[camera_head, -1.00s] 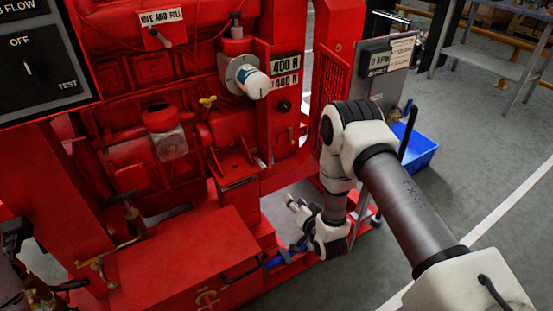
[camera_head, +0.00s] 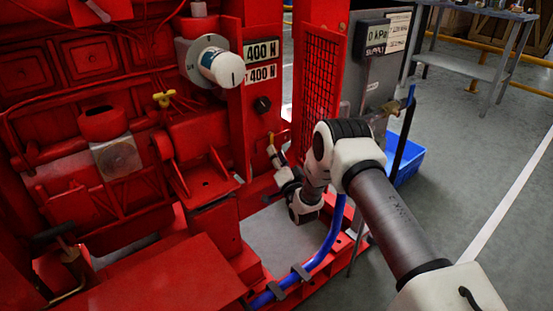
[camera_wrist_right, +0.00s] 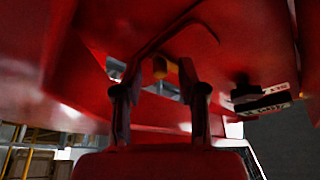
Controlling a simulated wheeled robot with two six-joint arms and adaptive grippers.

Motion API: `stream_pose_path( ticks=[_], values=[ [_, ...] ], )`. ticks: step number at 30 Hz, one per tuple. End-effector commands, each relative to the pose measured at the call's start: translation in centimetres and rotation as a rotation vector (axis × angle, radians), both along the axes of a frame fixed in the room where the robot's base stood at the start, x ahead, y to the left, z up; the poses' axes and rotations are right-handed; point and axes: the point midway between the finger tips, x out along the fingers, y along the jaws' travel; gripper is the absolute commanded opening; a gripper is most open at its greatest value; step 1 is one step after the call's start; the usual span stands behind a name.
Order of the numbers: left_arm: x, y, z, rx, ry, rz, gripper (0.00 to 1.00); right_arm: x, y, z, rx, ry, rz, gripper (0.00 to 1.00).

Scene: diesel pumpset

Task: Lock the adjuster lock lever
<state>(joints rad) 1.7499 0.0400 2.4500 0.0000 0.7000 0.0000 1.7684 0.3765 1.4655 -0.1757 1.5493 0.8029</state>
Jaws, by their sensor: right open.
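A small yellow lever (camera_head: 271,138), which looks like the lock lever, is on the red panel below a black knob (camera_head: 263,104). My right gripper (camera_head: 276,158) is just below it, close to the panel. In the right wrist view, the two fingers of the right gripper (camera_wrist_right: 158,78) are spread apart. A yellow-orange end (camera_wrist_right: 164,67) shows between the fingertips; I cannot tell if either finger touches it. The lever's lower part is partly hidden by the gripper in the head view. My left gripper is not in view.
A white-and-blue dial cylinder (camera_head: 222,65) and 400 N labels (camera_head: 261,51) are above. A red mesh guard (camera_head: 320,78) stands right of the lever. A blue hose (camera_head: 330,243) runs below my right arm. A blue bin (camera_head: 408,163) is behind it.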

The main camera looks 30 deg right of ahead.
Motion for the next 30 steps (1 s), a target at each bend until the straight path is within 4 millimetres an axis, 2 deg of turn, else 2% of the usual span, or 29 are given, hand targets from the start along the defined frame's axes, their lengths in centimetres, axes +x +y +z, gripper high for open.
stream_pose_path(
  ticks=[5,6,9,22,30],
  values=[
    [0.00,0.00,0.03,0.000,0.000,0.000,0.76,0.05,0.02,0.03,0.000,0.001,0.000,0.41],
    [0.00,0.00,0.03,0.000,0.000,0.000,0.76,0.05,0.01,0.02,0.000,0.001,0.000,0.34],
    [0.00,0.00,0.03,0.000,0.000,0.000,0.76,0.03,0.02,0.01,0.000,0.001,0.000,0.00],
    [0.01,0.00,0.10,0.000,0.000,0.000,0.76,0.03,0.22,0.03,0.025,0.004,0.001,0.00],
    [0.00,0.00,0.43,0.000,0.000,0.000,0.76,-0.02,0.97,0.25,0.149,0.014,0.002,0.00]
  ],
)
